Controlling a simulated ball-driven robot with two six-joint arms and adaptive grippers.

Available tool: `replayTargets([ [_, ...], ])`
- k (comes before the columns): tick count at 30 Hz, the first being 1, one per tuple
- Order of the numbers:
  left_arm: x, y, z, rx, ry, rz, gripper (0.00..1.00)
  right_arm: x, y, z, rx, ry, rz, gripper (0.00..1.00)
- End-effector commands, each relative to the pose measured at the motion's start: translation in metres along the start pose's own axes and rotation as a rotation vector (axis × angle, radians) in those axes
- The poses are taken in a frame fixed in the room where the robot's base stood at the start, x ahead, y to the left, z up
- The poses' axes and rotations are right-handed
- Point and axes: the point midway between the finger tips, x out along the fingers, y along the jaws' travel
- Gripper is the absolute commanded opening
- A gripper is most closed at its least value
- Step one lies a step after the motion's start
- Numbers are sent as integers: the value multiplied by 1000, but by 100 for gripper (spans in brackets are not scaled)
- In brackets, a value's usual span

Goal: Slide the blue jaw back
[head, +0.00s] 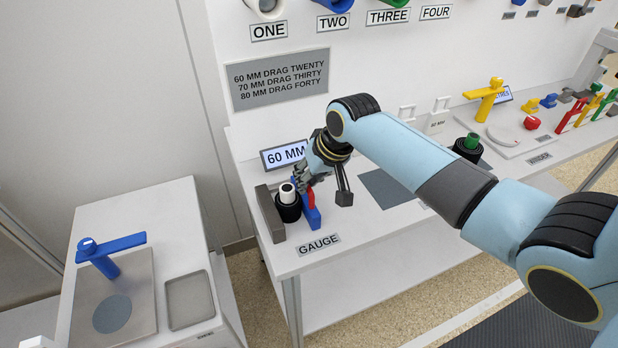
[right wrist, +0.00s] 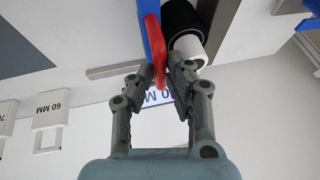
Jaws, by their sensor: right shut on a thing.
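The blue jaw (head: 312,217) stands on the white bench above the GAUGE label, with a red handle (head: 309,198) on it. A black roll with a white core (head: 287,196) sits between the blue jaw and a grey fixed block (head: 269,213). My right gripper (head: 304,180) reaches down at the jaw from behind. In the right wrist view my right gripper (right wrist: 160,75) is shut on the red handle (right wrist: 154,50), with the blue jaw (right wrist: 153,20) beyond it. The black roll (right wrist: 181,22) is close beside the jaw there. My left gripper is not in view.
A 60 MM display (head: 284,155) stands behind the gauge. A dark grey pad (head: 387,188) and another black roll with a green core (head: 468,146) lie to the right. A side table with a blue lever (head: 112,249) stands at the left.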

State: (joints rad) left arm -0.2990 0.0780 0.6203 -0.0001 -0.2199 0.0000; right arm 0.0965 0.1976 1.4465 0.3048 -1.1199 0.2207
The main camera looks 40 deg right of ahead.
Motion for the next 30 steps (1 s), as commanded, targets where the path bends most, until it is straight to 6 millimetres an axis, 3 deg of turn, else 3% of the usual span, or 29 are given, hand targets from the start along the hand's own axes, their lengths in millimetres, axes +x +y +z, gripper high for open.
replayTargets([
  [8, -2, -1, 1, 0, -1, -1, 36, -1, 2, 0, 0, -1, 1, 0],
  [18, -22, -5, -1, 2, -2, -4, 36, -12, 56, -4, 0, -2, 3, 0],
  [28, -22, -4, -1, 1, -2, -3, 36, -11, 60, -5, -2, 1, 4, 0],
  [29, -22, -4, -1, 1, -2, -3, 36, -11, 60, -5, -2, 1, 4, 17],
  [30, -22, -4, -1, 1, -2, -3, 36, -11, 60, -5, -2, 1, 4, 23],
])
